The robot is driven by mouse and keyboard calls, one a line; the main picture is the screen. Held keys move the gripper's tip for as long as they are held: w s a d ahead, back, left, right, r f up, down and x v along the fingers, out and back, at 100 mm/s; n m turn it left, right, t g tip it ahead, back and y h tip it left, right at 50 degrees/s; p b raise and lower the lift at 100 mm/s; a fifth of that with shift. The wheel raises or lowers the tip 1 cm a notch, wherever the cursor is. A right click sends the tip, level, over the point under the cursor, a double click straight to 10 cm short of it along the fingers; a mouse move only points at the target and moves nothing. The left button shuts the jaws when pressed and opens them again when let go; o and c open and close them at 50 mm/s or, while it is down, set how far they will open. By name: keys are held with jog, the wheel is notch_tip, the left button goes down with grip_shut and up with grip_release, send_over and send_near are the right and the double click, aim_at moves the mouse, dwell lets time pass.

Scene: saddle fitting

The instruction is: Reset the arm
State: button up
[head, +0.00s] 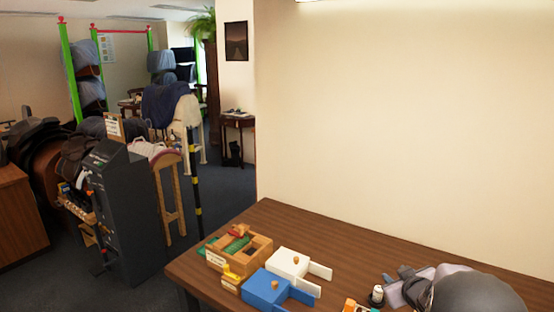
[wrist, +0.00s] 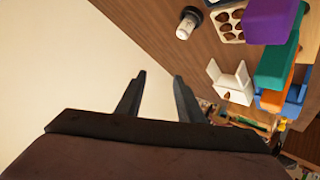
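My gripper (wrist: 159,75) shows in the wrist view with its two dark fingers spread apart. Nothing is between the fingers, and plain pale wall lies behind them. In the head view, part of my arm shows at the bottom right corner, over the wooden table (head: 330,238). The gripper's fingers are hard to make out there.
On the table are a wooden tray (head: 262,252), a white box (head: 287,262), a blue box (head: 265,287) and a small white bottle with a dark base (head: 377,296). The wrist view shows purple (wrist: 270,20) and green (wrist: 278,62) blocks. The table's back middle is clear.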

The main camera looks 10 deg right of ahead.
jog(key=s+a+f+g+y, duration=0.1)
jog(key=s+a+g+y, duration=0.2)
jog(key=a, duration=1.9)
jog(key=s+a+f+g, duration=0.3)
jog(key=s, duration=0.4)
jog(key=s+a+f+m+g+y, duration=0.1)
jog(key=s+a+f+g, duration=0.15)
jog(key=s, duration=0.55)
jog(key=s+a+f+g, duration=0.3)
jog(key=s+a, duration=0.1)
jog(key=s, duration=0.3)
notch_tip(320, 180, down, 30)
jog(key=b, duration=3)
jog(key=shift+r, duration=0.25)
